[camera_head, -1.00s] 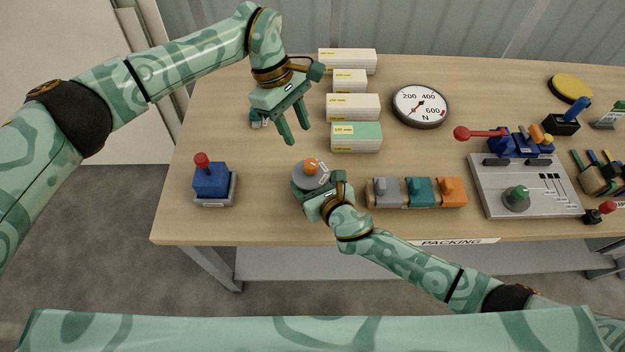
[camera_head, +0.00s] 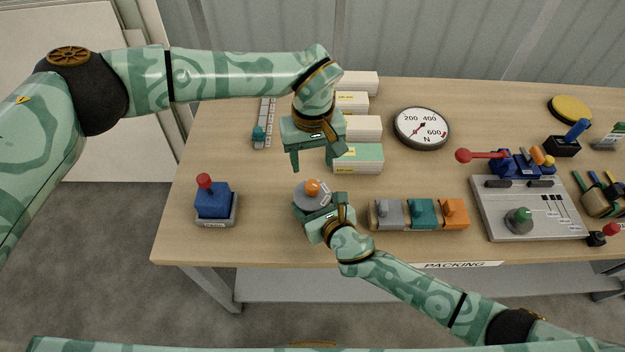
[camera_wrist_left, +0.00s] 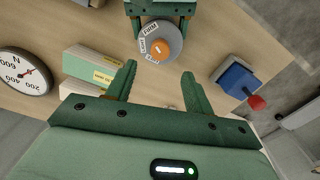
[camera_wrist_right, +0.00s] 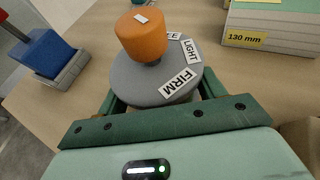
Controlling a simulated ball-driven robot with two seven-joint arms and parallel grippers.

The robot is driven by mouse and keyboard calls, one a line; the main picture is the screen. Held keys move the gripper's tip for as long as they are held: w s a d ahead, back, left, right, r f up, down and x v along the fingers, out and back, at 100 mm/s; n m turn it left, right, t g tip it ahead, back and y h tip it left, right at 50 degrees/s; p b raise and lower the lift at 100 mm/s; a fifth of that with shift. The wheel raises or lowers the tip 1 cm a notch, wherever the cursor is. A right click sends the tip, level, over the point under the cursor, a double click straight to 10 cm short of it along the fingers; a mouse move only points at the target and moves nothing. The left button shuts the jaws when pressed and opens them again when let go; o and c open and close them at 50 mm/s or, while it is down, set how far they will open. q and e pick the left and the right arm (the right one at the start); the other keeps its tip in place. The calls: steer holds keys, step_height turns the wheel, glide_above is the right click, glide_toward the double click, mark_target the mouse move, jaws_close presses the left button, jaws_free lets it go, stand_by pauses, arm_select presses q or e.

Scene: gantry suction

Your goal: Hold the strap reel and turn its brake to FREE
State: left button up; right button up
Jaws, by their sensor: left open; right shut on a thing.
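The strap reel (camera_head: 308,200) is a grey disc with an orange brake knob (camera_head: 313,187) on top. It stands near the table's front edge. White labels FIRM (camera_wrist_right: 175,83) and LIGHT (camera_wrist_right: 191,50) show in the right wrist view; a third label, ending in E, is partly behind the knob. I cannot tell which label the knob's white mark (camera_wrist_right: 141,18) points to. My right gripper (camera_head: 318,214) is shut on the reel's body from the front right. My left gripper (camera_head: 312,163) is open and empty, behind and above the reel, apart from the knob (camera_wrist_left: 160,48).
Several white boxes (camera_head: 360,128) stand behind the reel, close to my left gripper. A blue block with a red knob (camera_head: 213,203) is to the left. A row of grey, teal and orange blocks (camera_head: 420,214) is to the right. A round gauge (camera_head: 422,128) lies further back.

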mark_target(313, 184)
arm_select(q)
step_height(313, 184, down, 8)
steer(key=shift+f, duration=0.15)
steer(key=c, duration=1)
